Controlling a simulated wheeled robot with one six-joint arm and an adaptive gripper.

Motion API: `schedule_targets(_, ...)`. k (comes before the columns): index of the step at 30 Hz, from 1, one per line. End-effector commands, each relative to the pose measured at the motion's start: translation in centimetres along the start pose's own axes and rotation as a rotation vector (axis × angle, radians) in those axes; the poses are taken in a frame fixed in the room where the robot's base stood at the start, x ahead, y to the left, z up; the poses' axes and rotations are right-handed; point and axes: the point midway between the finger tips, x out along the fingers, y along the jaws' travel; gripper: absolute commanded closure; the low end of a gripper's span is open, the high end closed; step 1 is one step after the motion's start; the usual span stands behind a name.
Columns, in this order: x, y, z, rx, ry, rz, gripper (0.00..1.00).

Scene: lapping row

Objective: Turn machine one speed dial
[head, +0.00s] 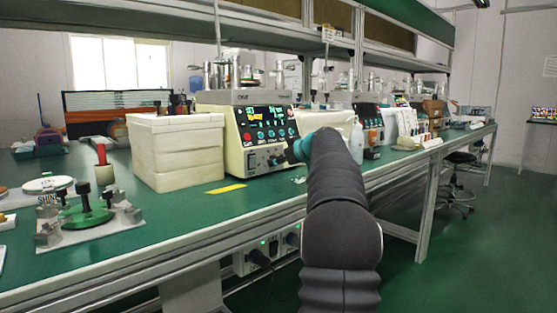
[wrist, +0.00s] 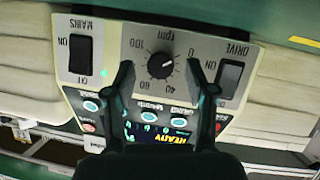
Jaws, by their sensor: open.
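The nearest machine (head: 235,135), a cream box with a lit display, stands on the green bench. Its black round speed dial (wrist: 161,65) shows in the wrist view on a grey panel marked rpm, with numbers from 0 to 100. The wrist picture shows the panel upside down. My gripper (wrist: 161,72) is open, with one dark finger on each side of the dial in the picture. I cannot tell whether the fingers touch the dial. In the head view my arm reaches to the machine's lower front and hides part of it.
A DRIVE switch (wrist: 229,78) and a MAINS switch (wrist: 80,54) flank the dial, with a green light near MAINS. Stacked cream boxes (head: 175,150) stand left of the machine. A yellow strip (head: 226,188) lies on the bench in front. A second machine (head: 368,122) stands farther along.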

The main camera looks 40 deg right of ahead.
Motion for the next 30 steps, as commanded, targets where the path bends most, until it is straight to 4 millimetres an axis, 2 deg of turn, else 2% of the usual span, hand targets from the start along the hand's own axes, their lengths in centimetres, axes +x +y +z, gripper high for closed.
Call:
schedule_targets(5, 1.12, -0.04, -0.03, -0.001, 0.0, -0.001, 0.45)
schedule_targets(14, 1.26, -0.04, -0.01, 0.0, 0.0, -0.001, 0.45)
schedule_targets(18, 1.25, -0.05, -0.01, 0.0, 0.0, -0.001, 0.8)
schedule_targets(21, 1.25, -0.04, -0.01, 0.0, 0.0, 0.0, 1.0)
schedule_targets(30, 1.21, 0.03, -0.1, 0.022, -0.001, -0.009, 1.0)
